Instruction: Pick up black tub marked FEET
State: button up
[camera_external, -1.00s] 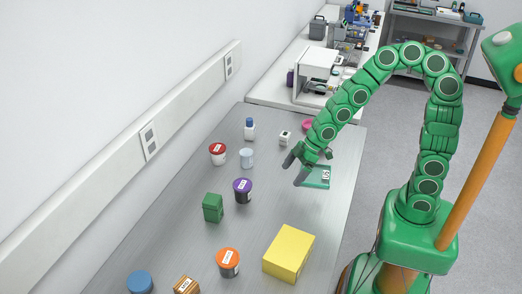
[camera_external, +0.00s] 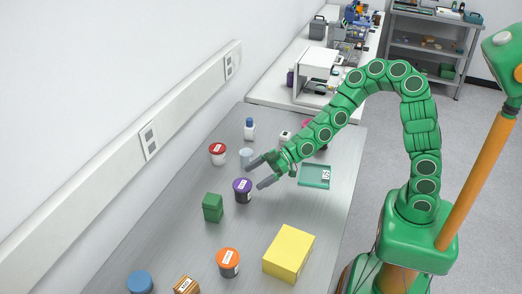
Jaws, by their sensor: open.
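A dark tub with a purple lid (camera_external: 242,191) and a white label stands upright on the grey bench. A dark grey tub with an orange lid (camera_external: 228,263) stands nearer the front. The lettering on both is too small to read, so I cannot tell which is marked FEET. My gripper (camera_external: 257,174) is open and empty, its two fingers pointing left, just above and right of the purple-lidded tub. It appears apart from the tub. A pink-lidded item (camera_external: 306,123) is mostly hidden behind my arm.
Near the gripper stand a clear cup (camera_external: 246,154), a red-lidded white tub (camera_external: 218,154) and a white bottle (camera_external: 249,128). A green block (camera_external: 212,208), a yellow box (camera_external: 289,254) and a green tray (camera_external: 315,178) flank it. The wall bounds the left.

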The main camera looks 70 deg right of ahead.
aim_at(246, 183)
jog(key=shift+x, duration=3.35)
jog(key=shift+f, duration=0.1)
jog(key=shift+c, duration=0.3)
jog(key=c, duration=1)
